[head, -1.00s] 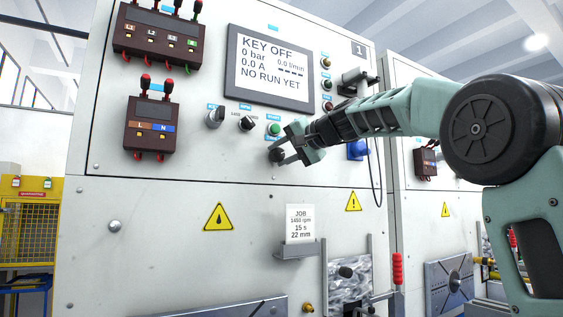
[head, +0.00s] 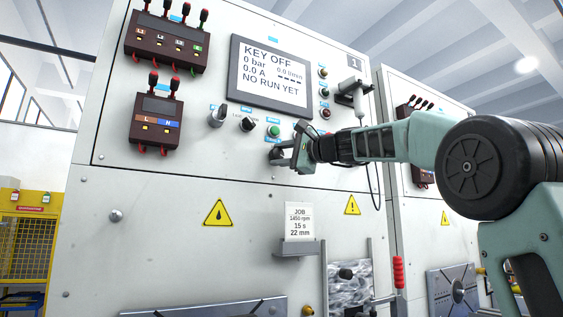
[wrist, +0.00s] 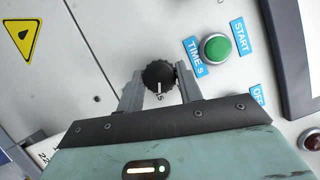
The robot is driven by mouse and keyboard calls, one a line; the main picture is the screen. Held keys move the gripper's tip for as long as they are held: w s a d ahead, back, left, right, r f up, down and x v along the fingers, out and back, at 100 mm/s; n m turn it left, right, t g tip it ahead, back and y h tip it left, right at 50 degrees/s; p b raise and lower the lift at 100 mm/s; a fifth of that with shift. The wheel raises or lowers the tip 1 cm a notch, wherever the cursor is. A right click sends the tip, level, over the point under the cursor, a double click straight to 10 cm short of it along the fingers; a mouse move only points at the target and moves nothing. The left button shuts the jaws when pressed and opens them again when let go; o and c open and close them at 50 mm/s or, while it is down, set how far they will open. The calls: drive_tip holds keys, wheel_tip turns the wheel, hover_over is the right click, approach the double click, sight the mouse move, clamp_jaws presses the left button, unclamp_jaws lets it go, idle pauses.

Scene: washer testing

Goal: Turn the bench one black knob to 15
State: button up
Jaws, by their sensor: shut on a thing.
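The black knob (wrist: 158,74) has a ribbed rim and sits beside the blue "TIME s" label in the wrist view. A white pointer line on it points down in the picture, toward a small printed number that looks like a 5, partly cut off. My gripper (wrist: 158,86) has one finger on each side of the knob and is shut on it. In the head view my gripper (head: 279,156) is at the panel below the green button, and its fingers mostly hide the knob.
The green START button (wrist: 215,48) is close to the knob. Another black knob (head: 248,125) and a grey switch (head: 217,117) are to the left. The screen (head: 270,76) reads KEY OFF, NO RUN YET. A job card (head: 299,222) reads 1450 rpm, 15 s, 22 mm.

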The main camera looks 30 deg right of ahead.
drive_tip(key=shift+f+m+t+b, duration=0.1)
drive_tip(key=shift+m+t+b, duration=0.25)
drive_tip(key=shift+m, duration=0.35)
drive_tip(key=o, duration=1)
drive_tip(key=b+v, duration=0.3)
drive_tip(key=v, duration=1.4)
drive_tip(key=shift+s+b, duration=0.2)
drive_tip(key=shift+b, duration=0.15)
